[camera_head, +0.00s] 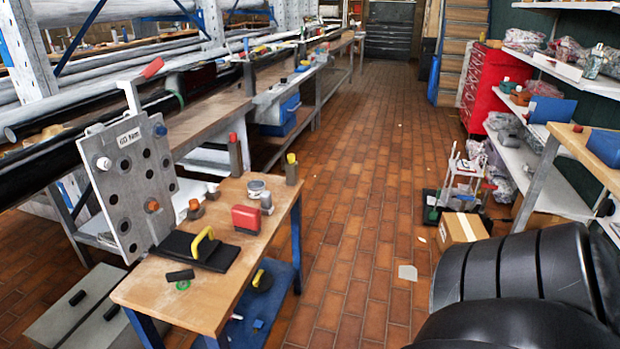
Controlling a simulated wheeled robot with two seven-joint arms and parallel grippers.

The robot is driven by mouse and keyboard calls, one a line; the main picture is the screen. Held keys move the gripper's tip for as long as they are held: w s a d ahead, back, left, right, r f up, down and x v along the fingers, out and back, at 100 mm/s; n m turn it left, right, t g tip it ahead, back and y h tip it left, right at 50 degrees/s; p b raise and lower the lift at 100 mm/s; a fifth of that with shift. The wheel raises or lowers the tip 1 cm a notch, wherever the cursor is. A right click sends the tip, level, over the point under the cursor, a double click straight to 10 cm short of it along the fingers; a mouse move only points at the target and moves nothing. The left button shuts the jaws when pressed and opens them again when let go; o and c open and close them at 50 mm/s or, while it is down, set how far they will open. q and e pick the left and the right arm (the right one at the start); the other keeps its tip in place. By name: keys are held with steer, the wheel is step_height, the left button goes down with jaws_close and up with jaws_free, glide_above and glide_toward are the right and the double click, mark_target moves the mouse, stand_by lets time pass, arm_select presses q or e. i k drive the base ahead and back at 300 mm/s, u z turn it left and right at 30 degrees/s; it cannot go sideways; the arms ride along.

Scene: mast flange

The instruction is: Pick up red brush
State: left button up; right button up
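A small red block-like object (246,218) lies on the wooden top of a small workbench (205,300), near its back right. It may be the red brush, but bristles are too small to make out. Neither of my grippers shows in the head view. A large black rounded part of what looks like my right arm fills the bottom right corner.
An upright grey panel with holes (130,185) stands at the bench's left edge. Dark posts with red (235,155) and yellow (291,168) tops stand along its back. A cardboard box (462,230) sits on the floor at right. The tiled floor between is mostly clear.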

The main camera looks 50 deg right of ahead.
mark_target(245, 219)
steer(key=z, duration=0.75)
steer(key=k, duration=1.3)
steer(key=z, duration=0.45)
steer(key=i, duration=0.9)
steer(key=z, duration=0.65)
steer(key=i, duration=1.05)
steer(key=u, duration=0.4)
